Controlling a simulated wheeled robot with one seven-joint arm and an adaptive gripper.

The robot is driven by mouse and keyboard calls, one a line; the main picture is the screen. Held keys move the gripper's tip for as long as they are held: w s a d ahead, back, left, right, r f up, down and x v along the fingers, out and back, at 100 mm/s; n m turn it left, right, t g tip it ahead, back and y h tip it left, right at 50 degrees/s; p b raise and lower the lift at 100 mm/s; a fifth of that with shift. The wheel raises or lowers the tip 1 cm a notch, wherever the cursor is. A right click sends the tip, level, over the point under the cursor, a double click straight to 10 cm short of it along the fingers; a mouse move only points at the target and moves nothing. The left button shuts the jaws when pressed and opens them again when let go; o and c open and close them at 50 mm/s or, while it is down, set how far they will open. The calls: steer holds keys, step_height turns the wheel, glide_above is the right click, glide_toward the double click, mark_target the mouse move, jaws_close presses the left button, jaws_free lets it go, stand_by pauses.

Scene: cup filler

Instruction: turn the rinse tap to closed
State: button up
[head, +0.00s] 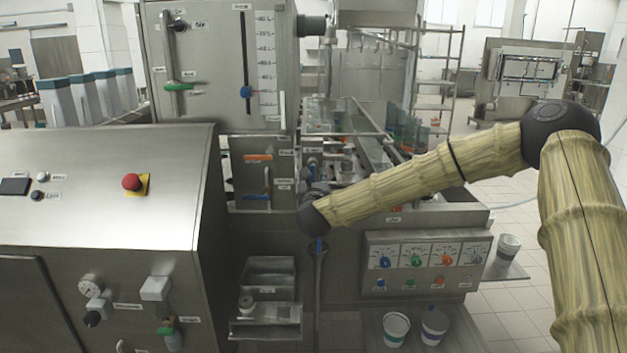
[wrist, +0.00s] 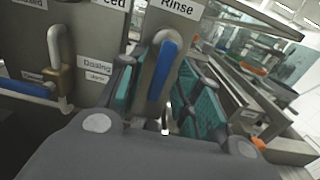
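The rinse tap (wrist: 160,72) has a blue-sleeved lever, seen in the wrist view just below the "Rinse" label (wrist: 178,7). The lever stands nearly upright, leaning slightly to the right at its top. My gripper (wrist: 163,98) is open, with a teal-padded finger on each side of the lever. Gaps seem to show between the lever and both pads, so it is not gripped. In the head view my gripper (head: 314,190) is at the machine front, largely hidden behind my wrist.
A metal rail and trough (wrist: 250,85) lie close on the right. In the head view, a knob panel (head: 427,262) sits below my forearm and a red emergency button (head: 132,182) at left.

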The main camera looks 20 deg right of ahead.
jaws_close()
steer(key=shift+d+n+b, duration=0.1)
steer(key=shift+n+b, duration=0.2)
steer(key=n+b, duration=0.1)
steer(key=n, duration=0.1)
steer(key=d+n+b, duration=0.1)
steer(key=n, duration=0.1)
steer(key=n+b, duration=0.1)
steer(key=n, duration=0.1)
steer(key=shift+s+d+r, duration=0.2)
steer(key=shift+s, duration=0.05)
steer(key=n, duration=0.3)
steer(key=d+r+n+b, duration=0.1)
steer(key=n, duration=0.1)
steer(key=shift+s+r+n, duration=0.1)
steer(key=shift+n, duration=0.2)
steer(key=n, duration=0.2)
steer(key=r+n, duration=0.1)
steer(key=n, duration=0.2)
steer(key=shift+s+d+r+n, duration=0.1)
steer(key=shift+n, duration=0.2)
